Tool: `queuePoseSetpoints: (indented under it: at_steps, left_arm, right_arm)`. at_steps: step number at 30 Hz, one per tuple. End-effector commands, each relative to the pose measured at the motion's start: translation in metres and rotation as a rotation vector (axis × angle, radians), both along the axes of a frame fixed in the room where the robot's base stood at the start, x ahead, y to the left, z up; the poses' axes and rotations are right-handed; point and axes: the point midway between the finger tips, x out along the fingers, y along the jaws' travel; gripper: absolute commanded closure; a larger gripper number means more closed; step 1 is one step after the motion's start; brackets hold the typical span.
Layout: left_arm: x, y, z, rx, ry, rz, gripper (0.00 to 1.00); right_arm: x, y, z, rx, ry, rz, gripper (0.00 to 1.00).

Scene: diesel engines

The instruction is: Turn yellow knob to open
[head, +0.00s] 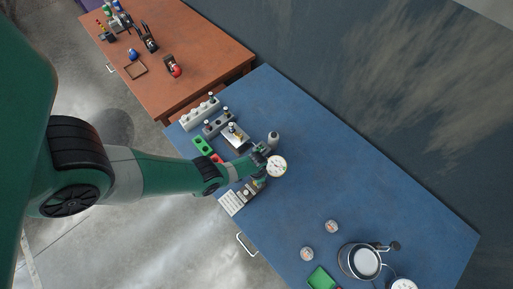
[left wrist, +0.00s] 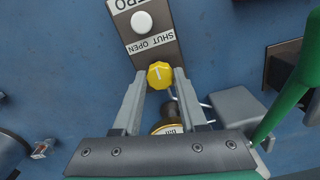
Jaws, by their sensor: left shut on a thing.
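The yellow knob (left wrist: 160,75) is a small faceted knob with a pale line on its top. It sits at the end of a grey-brown plate (left wrist: 153,52) lettered SHUT and OPEN, with a round white button (left wrist: 141,22). The line points roughly along the plate, towards the lettering. My left gripper (left wrist: 160,79) is shut on the knob, one fingertip on each side of it. In the head view my left gripper (head: 264,173) is over the blue table beside a white round gauge (head: 277,166); the knob cannot be made out there. My right gripper is not in view.
A brass fitting (left wrist: 168,129) lies between my fingers, partly hidden. A grey block (left wrist: 238,106) stands close at the right. The table's middle is clear.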

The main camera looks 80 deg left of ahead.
Motion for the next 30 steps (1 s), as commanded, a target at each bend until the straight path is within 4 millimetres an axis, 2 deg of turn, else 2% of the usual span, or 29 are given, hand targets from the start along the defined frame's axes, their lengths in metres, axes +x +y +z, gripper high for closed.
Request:
queuePoseSetpoints:
  at_steps: [18, 30]
  left_arm:
    - [0.0001, -0.0001, -0.0003, 0.000, -0.001, 0.568, 1.00]
    - [0.0002, -0.0001, -0.0004, 0.000, -0.001, 0.793, 1.00]
  right_arm:
    - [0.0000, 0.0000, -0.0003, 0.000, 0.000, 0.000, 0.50]
    - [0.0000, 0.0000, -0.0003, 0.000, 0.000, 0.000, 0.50]
